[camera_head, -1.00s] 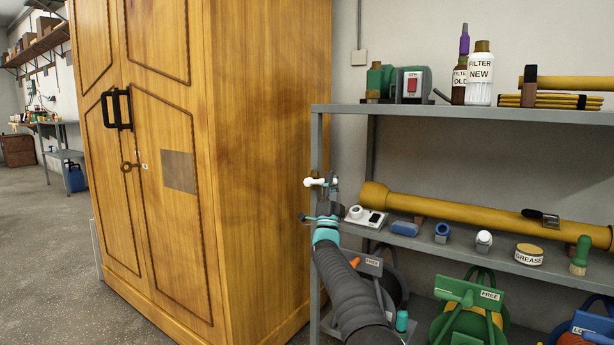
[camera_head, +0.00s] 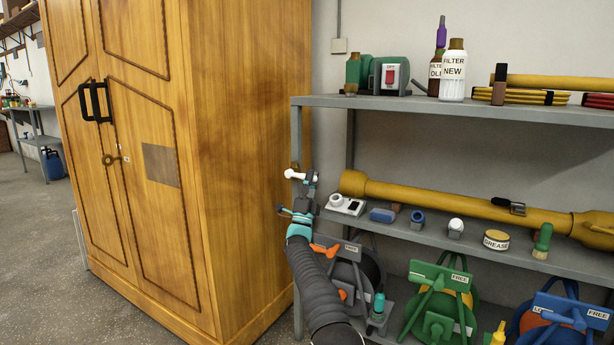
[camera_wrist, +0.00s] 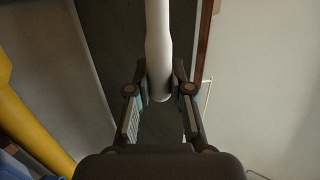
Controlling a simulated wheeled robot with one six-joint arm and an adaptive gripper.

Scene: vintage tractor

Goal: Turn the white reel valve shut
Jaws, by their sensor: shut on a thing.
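My gripper (camera_head: 303,186) is at the left end of the shelf unit, beside the cabinet's right side. In the wrist view, my gripper (camera_wrist: 161,88) is shut on a white rod-like piece (camera_wrist: 158,45) with a rounded end, one finger on each side. The white piece also shows at the gripper tip in the head view (camera_head: 293,174); what it is fixed to, if anything, I cannot tell. A white-knobbed fitting (camera_head: 455,226) stands on the middle shelf. No part is clearly marked as the white reel valve.
A wooden cabinet (camera_head: 235,180) stands close on the left. The shelf unit (camera_head: 395,104) holds a long yellow tube (camera_head: 430,201), a grease tin (camera_head: 496,240) and a white box (camera_head: 347,205). Below are a green reel (camera_head: 438,300) and a blue reel (camera_head: 560,318). Open floor lies far left.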

